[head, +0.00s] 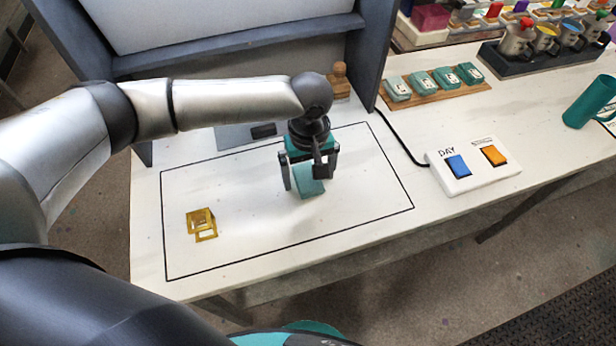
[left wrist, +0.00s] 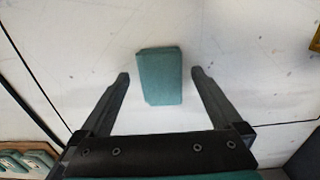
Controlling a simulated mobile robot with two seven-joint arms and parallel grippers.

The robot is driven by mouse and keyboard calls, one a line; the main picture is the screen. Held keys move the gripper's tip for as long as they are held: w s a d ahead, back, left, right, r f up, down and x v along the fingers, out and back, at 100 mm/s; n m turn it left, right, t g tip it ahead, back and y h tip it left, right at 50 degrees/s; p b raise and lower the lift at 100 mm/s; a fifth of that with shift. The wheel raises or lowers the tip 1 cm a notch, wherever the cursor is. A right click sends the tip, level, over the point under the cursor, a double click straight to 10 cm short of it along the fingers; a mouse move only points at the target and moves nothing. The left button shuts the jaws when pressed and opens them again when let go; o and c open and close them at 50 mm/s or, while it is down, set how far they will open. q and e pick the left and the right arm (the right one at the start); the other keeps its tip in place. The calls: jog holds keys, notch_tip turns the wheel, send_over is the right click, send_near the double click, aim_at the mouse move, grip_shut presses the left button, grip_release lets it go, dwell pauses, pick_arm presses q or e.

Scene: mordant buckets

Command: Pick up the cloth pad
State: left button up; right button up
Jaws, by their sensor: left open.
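A teal, block-like cloth pad (head: 308,188) lies on the white table inside a black-outlined rectangle. My left gripper (head: 304,178) points down above it, with its fingers open and partly covering the pad. In the left wrist view the pad (left wrist: 160,78) shows whole, a little tilted, with its near part between the two open fingertips and a gap on each side. Nothing is held. My right gripper is not in view.
A gold metal frame piece (head: 201,224) lies in the rectangle's left part. A white box with blue and orange buttons (head: 472,169) sits to the right. Several teal-and-white items stand on a wooden tray (head: 437,94) behind. A grey panel rises at the back.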

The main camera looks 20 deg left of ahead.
aim_at(309, 179)
pick_arm(q)
jog(key=c, duration=1.4)
jog(key=shift+r, duration=0.15)
notch_tip(309, 179, up, 20)
jog(key=p, duration=0.3)
